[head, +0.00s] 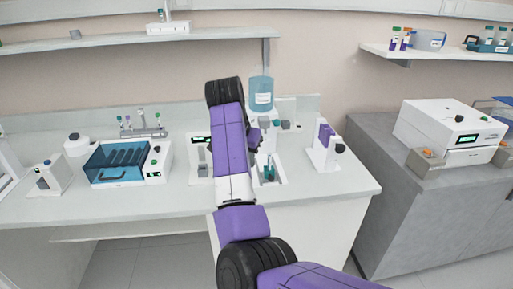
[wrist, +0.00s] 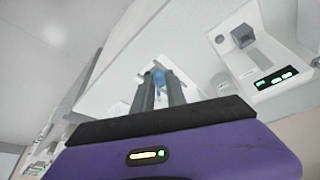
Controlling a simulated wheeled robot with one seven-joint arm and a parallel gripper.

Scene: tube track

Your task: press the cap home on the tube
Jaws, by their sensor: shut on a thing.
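My gripper (wrist: 159,88) points down at the bench, its two dark fingers close together. Between the fingertips in the wrist view is a small blue thing, which I take to be the cap (wrist: 158,77) on the tube; the fingers are shut on it. In the head view the tube (head: 269,173) shows as a small teal upright shape in a white stand (head: 272,182), just below and right of my arm. My arm and fingers hide part of it. I cannot tell whether the cap is fully seated.
A white device with a green display (wrist: 262,60) stands close beside the gripper in the wrist view. The front right bench top is clear.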

